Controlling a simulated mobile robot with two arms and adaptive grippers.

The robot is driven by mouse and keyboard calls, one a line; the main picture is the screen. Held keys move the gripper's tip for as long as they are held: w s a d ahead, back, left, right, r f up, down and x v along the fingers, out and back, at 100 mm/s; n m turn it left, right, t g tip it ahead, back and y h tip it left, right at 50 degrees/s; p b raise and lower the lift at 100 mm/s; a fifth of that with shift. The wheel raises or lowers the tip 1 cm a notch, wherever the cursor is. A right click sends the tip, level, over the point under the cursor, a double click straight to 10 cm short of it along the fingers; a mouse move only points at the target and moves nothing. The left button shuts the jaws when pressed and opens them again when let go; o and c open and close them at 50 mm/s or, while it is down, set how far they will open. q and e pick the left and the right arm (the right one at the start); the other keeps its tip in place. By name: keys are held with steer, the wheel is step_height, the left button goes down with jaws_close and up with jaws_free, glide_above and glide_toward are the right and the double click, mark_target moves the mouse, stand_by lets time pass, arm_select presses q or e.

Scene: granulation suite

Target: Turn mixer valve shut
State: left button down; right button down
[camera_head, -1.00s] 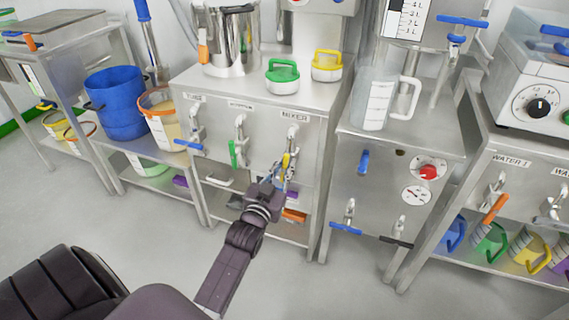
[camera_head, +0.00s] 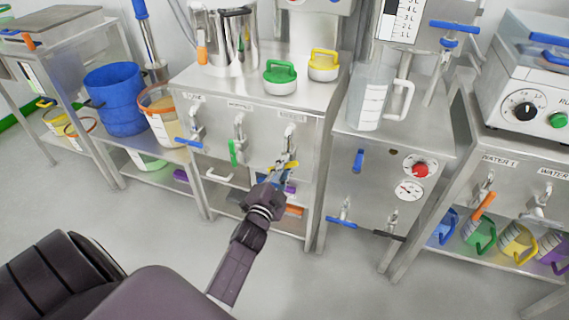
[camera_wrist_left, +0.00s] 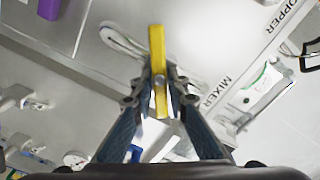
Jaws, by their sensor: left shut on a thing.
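The mixer valve is a metal tap (camera_head: 289,138) under the rightmost label on the steel cabinet front. Its yellow lever handle (camera_head: 291,165) now lies nearly crosswise, slightly tilted. My left gripper (camera_head: 281,172) is at the handle, shut on it. In the left wrist view the yellow handle (camera_wrist_left: 157,60) runs between the two fingers (camera_wrist_left: 160,85), close to the MIXER label. The fingers hide part of the handle and valve. My right gripper is in neither view.
A tap with a green handle (camera_head: 232,152) and one with a blue handle (camera_head: 189,143) are left of the mixer valve. A steel cabinet with a red knob (camera_head: 421,170) stands to the right. Purple and orange items sit below the valve. The floor in front is clear.

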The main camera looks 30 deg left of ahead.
arm_select(q)
steer(key=m, duration=0.2)
steer(key=shift+d+f+m, duration=0.1)
steer(key=shift+f+m, duration=0.05)
steer(key=shift+m, duration=0.25)
steer(key=m, duration=0.2)
steer(key=shift+f+m+b, duration=0.15)
steer(key=shift+m+b, duration=0.2)
steer(key=shift+m, duration=0.65)
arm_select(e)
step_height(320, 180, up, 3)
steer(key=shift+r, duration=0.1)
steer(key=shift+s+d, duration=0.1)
arm_select(q)
steer(key=c, duration=1.9)
jaws_free()
steer(key=shift+s, duration=0.15)
steer(key=v, duration=1.1)
steer(key=shift+s+f, duration=0.1)
steer(key=shift+s, duration=0.2)
